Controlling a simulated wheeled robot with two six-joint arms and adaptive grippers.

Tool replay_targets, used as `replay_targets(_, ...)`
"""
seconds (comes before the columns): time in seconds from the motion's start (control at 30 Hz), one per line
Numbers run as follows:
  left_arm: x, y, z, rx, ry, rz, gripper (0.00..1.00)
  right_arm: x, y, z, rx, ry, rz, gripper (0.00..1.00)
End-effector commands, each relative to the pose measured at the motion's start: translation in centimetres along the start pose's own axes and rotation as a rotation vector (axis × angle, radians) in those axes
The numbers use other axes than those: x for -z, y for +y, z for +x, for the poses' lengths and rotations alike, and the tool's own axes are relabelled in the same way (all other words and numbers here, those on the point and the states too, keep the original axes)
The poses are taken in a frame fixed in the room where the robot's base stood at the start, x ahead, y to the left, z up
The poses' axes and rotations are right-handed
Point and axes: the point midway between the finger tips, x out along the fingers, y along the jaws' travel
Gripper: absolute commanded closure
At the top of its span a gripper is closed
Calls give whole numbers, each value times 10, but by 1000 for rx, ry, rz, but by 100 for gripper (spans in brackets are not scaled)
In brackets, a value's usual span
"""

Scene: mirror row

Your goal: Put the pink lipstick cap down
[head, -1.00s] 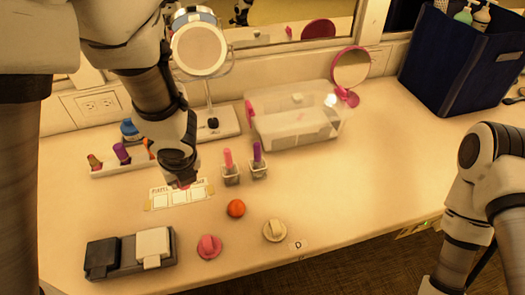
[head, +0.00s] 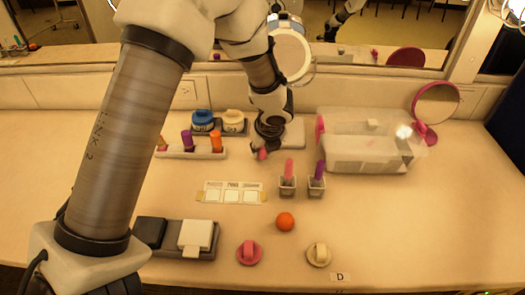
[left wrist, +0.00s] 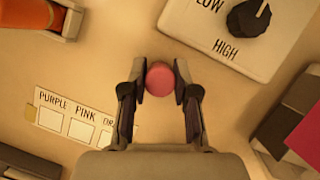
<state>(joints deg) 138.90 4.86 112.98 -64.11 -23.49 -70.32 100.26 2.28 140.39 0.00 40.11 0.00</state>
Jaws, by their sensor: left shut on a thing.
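My left gripper (head: 264,150) is shut on the pink lipstick cap (head: 262,154). The cap shows as a round pink top between both fingertips in the left wrist view (left wrist: 160,78). It is over bare counter, behind and right of the label card (head: 232,192); its height is hard to tell. The card reads PURPLE, PINK and a cut-off third word in the left wrist view (left wrist: 72,122), and its boxes look empty. A pink lipstick (head: 288,170) and a purple lipstick (head: 319,170) stand upright in small clear holders. My right gripper is not in view.
A white rack (head: 175,153) with several coloured pieces stands left of the gripper. A clear bin (head: 365,155) stands right. An orange ball (head: 285,221) and pink knob (head: 249,252) are in front.

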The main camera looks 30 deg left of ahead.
Motion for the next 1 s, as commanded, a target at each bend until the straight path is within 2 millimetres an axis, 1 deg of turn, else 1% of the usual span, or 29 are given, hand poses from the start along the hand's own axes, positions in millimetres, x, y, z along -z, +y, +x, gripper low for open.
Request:
replay_targets(0.03, 3, 0, 7, 0, 0, 1, 85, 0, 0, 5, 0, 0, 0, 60)
replay_targets(0.27, 3, 0, 6, 2, 0, 0, 85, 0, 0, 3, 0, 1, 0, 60)
replay_targets(0.4, 5, 0, 11, 2, 0, 0, 85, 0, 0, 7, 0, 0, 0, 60)
replay_targets(0.43, 4, 0, 10, 2, 0, 0, 64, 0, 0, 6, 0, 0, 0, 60)
replay_targets(0.47, 4, 0, 9, 2, 0, 0, 53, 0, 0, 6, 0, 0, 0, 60)
replay_targets(0.5, 4, 0, 9, 2, 0, 0, 46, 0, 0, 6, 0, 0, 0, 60)
replay_targets(0.8, 3, 0, 7, 2, -1, 0, 46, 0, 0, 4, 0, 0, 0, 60)
replay_targets(0.9, 1, -1, -4, 3, -2, 0, 46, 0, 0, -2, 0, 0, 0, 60)
replay_targets(0.97, 0, -1, -15, 4, -3, 0, 46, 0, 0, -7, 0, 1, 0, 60)
replay_targets(1.0, 0, -1, -25, 4, -3, -1, 46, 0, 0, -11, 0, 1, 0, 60)
